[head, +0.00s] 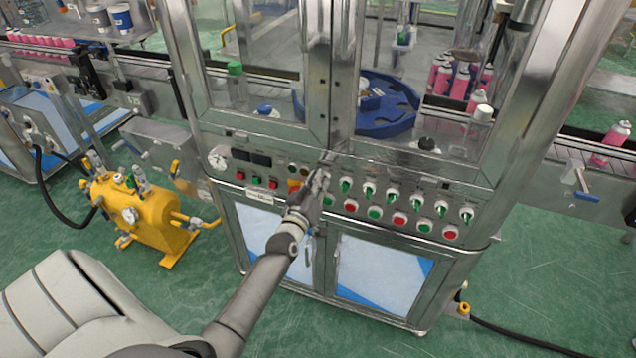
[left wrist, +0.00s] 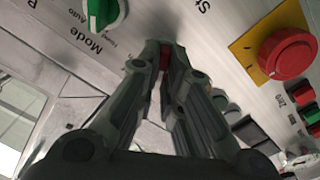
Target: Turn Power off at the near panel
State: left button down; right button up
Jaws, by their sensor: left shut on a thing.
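The near panel is the steel control panel (head: 400,205) on the front of the machine, with rows of green switches and red and green buttons. My left gripper (head: 322,174) is at this panel, between the yellow-backed red stop button and the row of switches. In the left wrist view my left gripper (left wrist: 167,48) is shut on a small red part (left wrist: 165,62), mostly hidden between the fingers. I cannot read its label. A green switch (left wrist: 104,12) marked Mode is at the upper left there. My right gripper is not in view.
The red stop button (left wrist: 287,54) on its yellow plate (left wrist: 247,45) sits close to the fingers. Glass doors with a blue turntable (head: 385,128) behind them stand above the panel. A yellow tank (head: 150,215) stands on the floor at left.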

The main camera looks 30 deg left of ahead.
pick_arm(q)
jog(key=c, duration=1.6)
grip_release()
jog(key=v, duration=1.2)
